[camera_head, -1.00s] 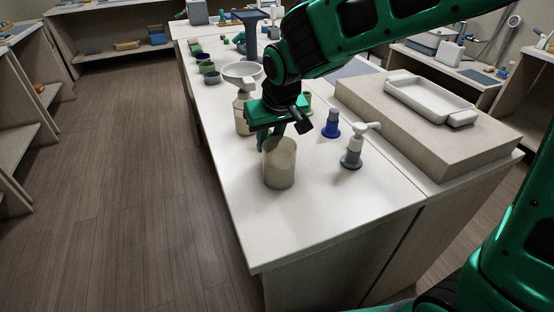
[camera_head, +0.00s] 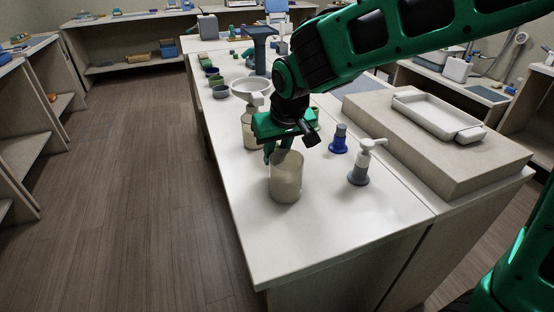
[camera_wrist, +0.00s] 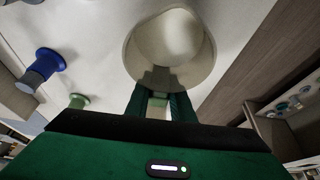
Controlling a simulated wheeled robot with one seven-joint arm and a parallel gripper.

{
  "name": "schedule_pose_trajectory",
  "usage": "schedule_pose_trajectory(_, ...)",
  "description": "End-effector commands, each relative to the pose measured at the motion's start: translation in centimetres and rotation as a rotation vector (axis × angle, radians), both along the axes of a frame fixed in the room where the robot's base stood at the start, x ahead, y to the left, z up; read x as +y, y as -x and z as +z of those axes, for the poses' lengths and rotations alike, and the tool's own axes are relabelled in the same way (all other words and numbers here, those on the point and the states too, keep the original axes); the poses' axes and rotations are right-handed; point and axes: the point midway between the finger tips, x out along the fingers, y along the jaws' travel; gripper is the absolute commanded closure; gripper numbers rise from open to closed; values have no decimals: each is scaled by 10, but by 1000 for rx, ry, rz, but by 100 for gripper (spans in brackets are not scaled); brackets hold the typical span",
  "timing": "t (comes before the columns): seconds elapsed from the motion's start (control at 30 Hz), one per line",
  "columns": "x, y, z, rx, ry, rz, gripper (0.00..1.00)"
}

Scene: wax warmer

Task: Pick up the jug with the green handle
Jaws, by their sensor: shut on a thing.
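The jug (camera_head: 286,182) is a translucent beige cylinder, upright at the near part of the white worktop. I cannot tell whether its base touches the top. My gripper (camera_head: 272,152) comes down at its far rim. In the wrist view the jug's open mouth (camera_wrist: 172,48) lies just beyond my fingers (camera_wrist: 160,104). My gripper is shut on the jug's handle (camera_wrist: 157,103), which shows pale green between the fingers and is mostly hidden by them. In the head view the handle is hidden behind my fingers.
A grey-and-white pump bottle (camera_head: 360,165) and a blue bottle (camera_head: 339,140) stand right of the jug. A funnel-topped container (camera_head: 250,90) stands behind my gripper. A raised block (camera_head: 450,150) with a white tray (camera_head: 432,112) is at right. The near worktop is clear.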

Motion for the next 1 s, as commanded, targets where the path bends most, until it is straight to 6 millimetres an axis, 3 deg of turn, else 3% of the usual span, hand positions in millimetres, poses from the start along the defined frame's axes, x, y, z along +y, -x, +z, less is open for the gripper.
schedule_pose_trajectory(0.27,0,-1,40,-7,-3,-1,100)
schedule_pose_trajectory(0.5,56,9,68,-2,-3,5,100)
schedule_pose_trajectory(0.7,91,14,89,0,-2,4,100)
schedule_pose_trajectory(1.0,114,18,104,-1,-1,0,100)
